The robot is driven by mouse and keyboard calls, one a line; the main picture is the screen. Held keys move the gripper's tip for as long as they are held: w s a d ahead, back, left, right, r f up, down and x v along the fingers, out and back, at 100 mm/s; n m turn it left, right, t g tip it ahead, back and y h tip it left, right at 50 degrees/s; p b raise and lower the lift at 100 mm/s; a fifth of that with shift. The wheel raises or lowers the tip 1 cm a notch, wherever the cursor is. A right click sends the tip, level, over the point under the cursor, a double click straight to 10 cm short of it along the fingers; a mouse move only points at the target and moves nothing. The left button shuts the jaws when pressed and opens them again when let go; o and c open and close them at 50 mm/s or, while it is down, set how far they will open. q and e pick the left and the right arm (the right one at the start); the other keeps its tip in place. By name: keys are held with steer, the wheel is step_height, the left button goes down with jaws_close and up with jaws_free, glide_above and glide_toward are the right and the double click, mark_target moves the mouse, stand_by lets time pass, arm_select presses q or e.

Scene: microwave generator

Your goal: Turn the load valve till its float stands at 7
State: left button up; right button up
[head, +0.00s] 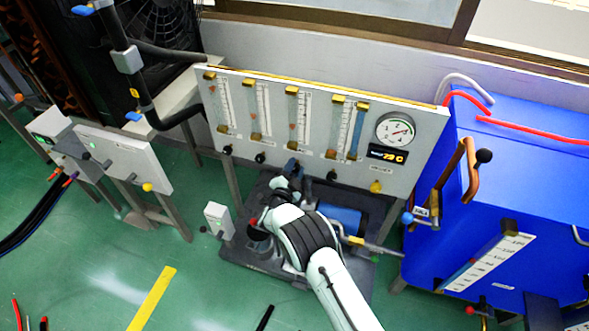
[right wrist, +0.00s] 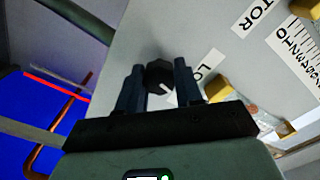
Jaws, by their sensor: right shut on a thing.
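The load valve (right wrist: 158,75) is a small dark knob with a white pointer mark, beside a partly covered label starting "LO" (right wrist: 203,72). My right gripper (right wrist: 158,88) has its dark fingers on either side of the knob and is shut on it. In the head view my right gripper (head: 291,168) hides most of the valve, below the third tube from the left. That load tube (head: 297,108) shows a small reddish float (head: 292,126) low down; its exact reading is too small to tell. My left gripper is not in view.
Other dark knobs (head: 260,157) sit on both sides along the white panel (head: 400,165), with a yellow one (head: 375,187) at right. A round gauge (head: 396,130) and a display (head: 387,155) are above it. A blue cabinet (head: 530,175) stands right.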

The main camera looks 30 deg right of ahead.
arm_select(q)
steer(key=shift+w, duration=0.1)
arm_select(e)
steer(key=shift+d+n, duration=0.1)
steer(key=shift+n, duration=0.2)
steer(key=n, duration=0.3)
steer(key=shift+r+n, duration=0.1)
steer(key=shift+n, duration=0.2)
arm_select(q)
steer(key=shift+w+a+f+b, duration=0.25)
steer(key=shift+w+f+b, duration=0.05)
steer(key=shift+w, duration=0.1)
arm_select(e)
steer(key=shift+r+n, duration=0.1)
steer(key=shift+n, duration=2.1)
steer(key=o, duration=1)
steer(key=shift+o, duration=0.2)
